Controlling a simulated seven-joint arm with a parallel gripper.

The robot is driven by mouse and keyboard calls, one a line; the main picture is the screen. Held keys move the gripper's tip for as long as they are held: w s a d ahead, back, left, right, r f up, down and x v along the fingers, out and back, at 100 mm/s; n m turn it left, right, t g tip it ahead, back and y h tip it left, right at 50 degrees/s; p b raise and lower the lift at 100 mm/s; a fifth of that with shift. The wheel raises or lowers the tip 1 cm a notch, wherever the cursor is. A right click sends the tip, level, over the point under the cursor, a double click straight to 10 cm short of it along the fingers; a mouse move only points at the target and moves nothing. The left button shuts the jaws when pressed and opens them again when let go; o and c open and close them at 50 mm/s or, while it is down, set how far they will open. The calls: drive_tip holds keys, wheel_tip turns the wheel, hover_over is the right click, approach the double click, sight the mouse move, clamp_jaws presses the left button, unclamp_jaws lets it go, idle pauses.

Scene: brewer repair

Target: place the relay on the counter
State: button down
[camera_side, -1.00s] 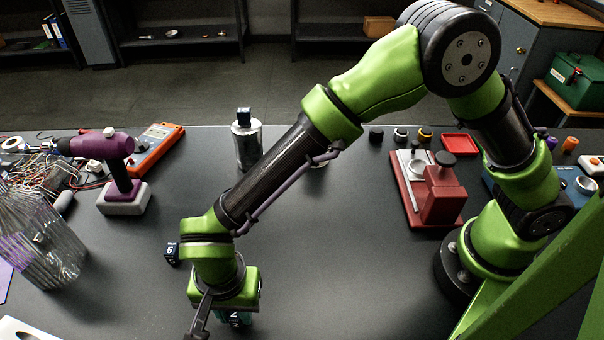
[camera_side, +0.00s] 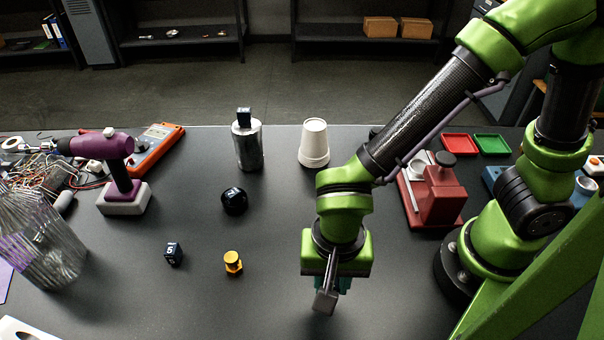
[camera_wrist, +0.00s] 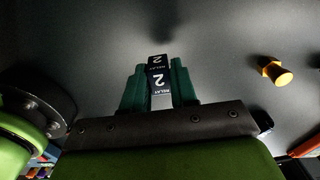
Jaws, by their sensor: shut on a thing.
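The relay (camera_wrist: 158,80), a small dark blue and white block marked "2", is between the teal fingers of my gripper (camera_wrist: 160,85) in the wrist view. My gripper is shut on it. In the side view my gripper (camera_side: 338,286) points down over the front middle of the dark counter (camera_side: 420,290). A second dark block marked "5" (camera_side: 174,253) stands on the counter to the left.
A yellow knob-like part (camera_side: 233,263) stands left of my gripper, also seen in the wrist view (camera_wrist: 275,71). A red device (camera_side: 440,195) stands right.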

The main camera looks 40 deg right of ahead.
drive_tip(key=w+d+m, duration=0.1)
drive_tip(key=w+d, duration=0.2)
drive_tip(key=w+d+m, duration=0.2)
drive_tip(key=w+d, duration=0.1)
drive_tip(key=shift+d+r, duration=0.1)
drive_tip(key=shift+r, duration=0.1)
drive_tip(key=w+d+m, duration=0.1)
drive_tip(key=d, duration=0.1)
drive_tip(key=w+d+m, duration=0.1)
drive_tip(key=d, duration=0.1)
drive_tip(key=w+d+m, duration=0.1)
drive_tip(key=w+d, duration=0.1)
drive_tip(key=d, duration=0.1)
drive_tip(key=shift+r, duration=0.2)
drive_tip(key=d+m, duration=0.3)
drive_tip(key=d, duration=0.5)
drive_tip(key=s+d+r+m, duration=0.1)
drive_tip(key=d+m, duration=0.1)
drive_tip(key=d, duration=0.6)
drive_tip(key=d+m, duration=0.3)
drive_tip(key=d, duration=0.5)
drive_tip(key=shift+s+d+r+m, duration=0.2)
drive_tip(key=shift+d+r+m, duration=0.05)
drive_tip(key=shift+d+m, duration=0.1)
drive_tip(key=s+d+m, duration=0.3)
drive_tip(key=s+d, duration=0.7)
wheel_tip(320, 180, down, 7)
drive_tip(key=shift+s+d, duration=0.1)
